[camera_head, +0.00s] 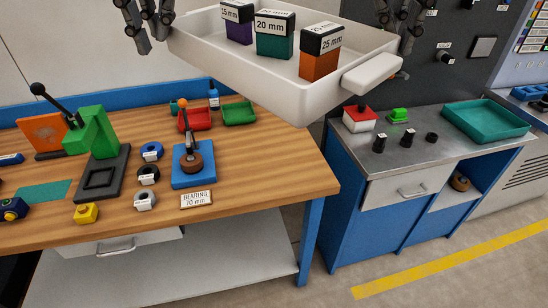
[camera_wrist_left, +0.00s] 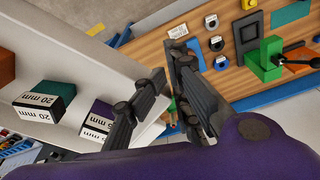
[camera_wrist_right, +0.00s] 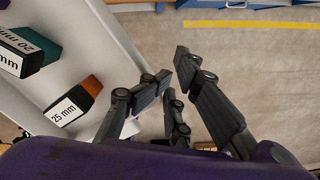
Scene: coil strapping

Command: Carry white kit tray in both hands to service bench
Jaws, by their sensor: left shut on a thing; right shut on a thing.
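The white kit tray (camera_head: 235,80) is held in the air at the top of the head view, above and beyond the wooden bench's right end. It carries a purple block (camera_head: 238,28), a green block (camera_head: 275,40) marked 20 mm and an orange block (camera_head: 320,58) marked 25 mm, all upright with black tops. My left gripper (camera_head: 152,30) is shut on the tray's left side; its fingers show in the left wrist view (camera_wrist_left: 168,72). My right gripper (camera_head: 402,30) is shut on the right side, also in the right wrist view (camera_wrist_right: 170,78). The exact finger contacts are hidden.
The wooden bench (camera_head: 255,190) holds a blue bearing fixture (camera_head: 193,176), a green stand (camera_head: 92,135), rings and red and green bins. A steel-topped blue cabinet (camera_head: 432,150) at right holds knobs, a red-and-white box and a teal tray (camera_head: 487,122). Floor with a yellow line lies in front.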

